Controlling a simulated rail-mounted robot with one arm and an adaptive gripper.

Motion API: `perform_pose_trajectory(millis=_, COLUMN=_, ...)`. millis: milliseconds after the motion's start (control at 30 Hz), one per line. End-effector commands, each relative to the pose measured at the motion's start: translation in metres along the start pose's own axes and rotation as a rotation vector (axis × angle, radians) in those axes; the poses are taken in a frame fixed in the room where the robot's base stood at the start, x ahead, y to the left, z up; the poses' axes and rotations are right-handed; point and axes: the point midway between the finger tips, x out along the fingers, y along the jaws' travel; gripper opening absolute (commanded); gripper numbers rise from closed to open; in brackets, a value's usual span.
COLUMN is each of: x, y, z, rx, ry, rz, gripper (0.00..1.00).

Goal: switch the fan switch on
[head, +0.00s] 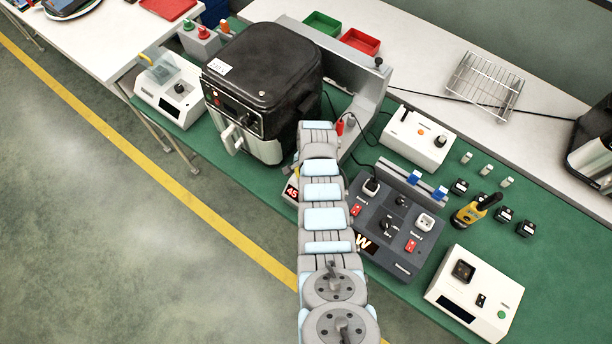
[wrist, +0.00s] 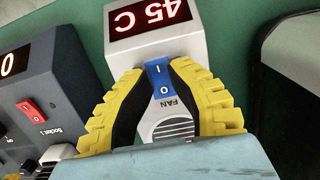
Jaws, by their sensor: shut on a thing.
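The fan unit (wrist: 158,45) is a light grey box with a red display reading 45 C. Its blue rocker, the fan switch (wrist: 158,80), carries the marks I and O, with the label FAN and a slotted grille below. My gripper (wrist: 157,74) has yellow and black fingers, one on each side of the switch, shut on it. Which side of the rocker is pressed in I cannot tell. In the head view the unit's display (head: 291,192) shows at the left edge of my arm; the switch and my fingers are mostly hidden there.
A dark socket box (head: 390,235) with red switches stands right of my arm; it also shows in the wrist view (wrist: 45,90). The black air fryer (head: 262,85) stands behind the fan unit. White devices (head: 419,140) stand farther right on the green mat.

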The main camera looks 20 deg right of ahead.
Motion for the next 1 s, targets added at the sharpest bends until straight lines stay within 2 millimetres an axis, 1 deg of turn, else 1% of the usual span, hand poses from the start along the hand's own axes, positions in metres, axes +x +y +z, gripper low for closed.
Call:
perform_pose_trajectory(millis=33, x=0.002, y=0.0, z=0.0, rx=0.0, ry=0.001, rz=0.0, gripper=0.28)
perform_pose_trajectory(millis=67, x=0.002, y=0.0, z=0.0, rx=0.0, ry=0.001, rz=0.0, gripper=0.37)
perform_pose_trajectory(millis=100, x=0.002, y=0.0, z=0.0, rx=0.0, ry=0.0, rz=0.0, gripper=0.48)
perform_pose_trajectory(millis=133, x=0.002, y=0.0, z=0.0, rx=0.0, ry=0.0, rz=0.0, gripper=0.52)
perform_pose_trajectory(millis=433, x=0.0, y=0.0, z=0.0, rx=0.0, ry=0.0, rz=0.0, gripper=0.52)
perform_pose_trajectory(millis=600, x=-0.005, y=0.0, z=0.0, rx=0.0, ry=0.0, rz=-0.001, gripper=0.52)
perform_pose_trajectory(millis=867, x=-0.027, y=0.0, z=0.0, rx=0.0, ry=0.001, rz=-0.001, gripper=0.52)
perform_pose_trajectory(millis=1000, x=-0.046, y=-0.001, z=-0.001, rx=0.0, ry=0.004, rz=-0.003, gripper=0.52)
